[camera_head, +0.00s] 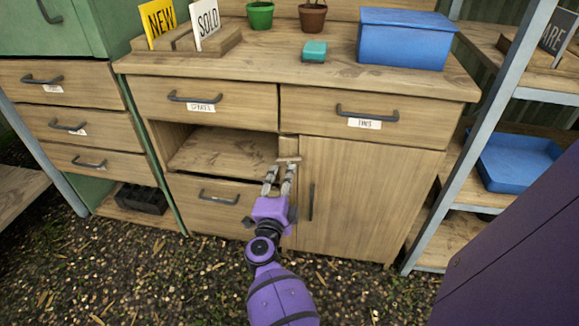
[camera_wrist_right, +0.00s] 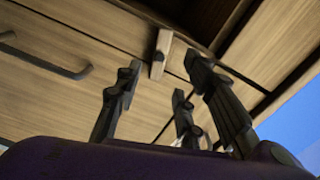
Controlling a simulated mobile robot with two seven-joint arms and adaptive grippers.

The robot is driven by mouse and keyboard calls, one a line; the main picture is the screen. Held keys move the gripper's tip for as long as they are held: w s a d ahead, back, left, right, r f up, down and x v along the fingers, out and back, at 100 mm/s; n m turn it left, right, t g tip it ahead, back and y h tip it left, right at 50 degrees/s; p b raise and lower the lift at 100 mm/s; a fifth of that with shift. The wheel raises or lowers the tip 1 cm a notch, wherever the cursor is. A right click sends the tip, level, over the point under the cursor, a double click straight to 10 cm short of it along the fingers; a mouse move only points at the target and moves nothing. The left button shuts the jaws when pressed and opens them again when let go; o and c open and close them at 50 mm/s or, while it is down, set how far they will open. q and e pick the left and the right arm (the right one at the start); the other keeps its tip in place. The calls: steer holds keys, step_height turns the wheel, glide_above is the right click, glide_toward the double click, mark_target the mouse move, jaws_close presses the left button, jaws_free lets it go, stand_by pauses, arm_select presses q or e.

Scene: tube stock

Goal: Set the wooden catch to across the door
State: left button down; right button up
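The wooden catch (camera_head: 288,159) is a small bar on the post left of the cabinet door (camera_head: 360,195), near the door's upper left corner. The door looks shut and has an upright dark handle (camera_head: 311,201). My right gripper (camera_head: 280,172) is just below and in front of the catch, fingers apart and empty. In the right wrist view the catch (camera_wrist_right: 161,53) shows beyond the spread fingers (camera_wrist_right: 172,85), seemingly untouched. My left gripper is out of view.
An open shelf space (camera_head: 225,150) lies left of the catch, with a drawer (camera_head: 205,198) below it. Two labelled drawers are above. The worktop (camera_head: 270,65) holds pots, signs, a teal block and a blue bin (camera_head: 403,38). A metal rack stands right.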

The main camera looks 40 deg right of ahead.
mark_target(289, 163)
steer(key=b+x, duration=0.1)
steer(key=x, duration=0.5)
steer(key=shift+w+f, duration=0.1)
steer(key=shift+c, duration=0.4)
jaws_close()
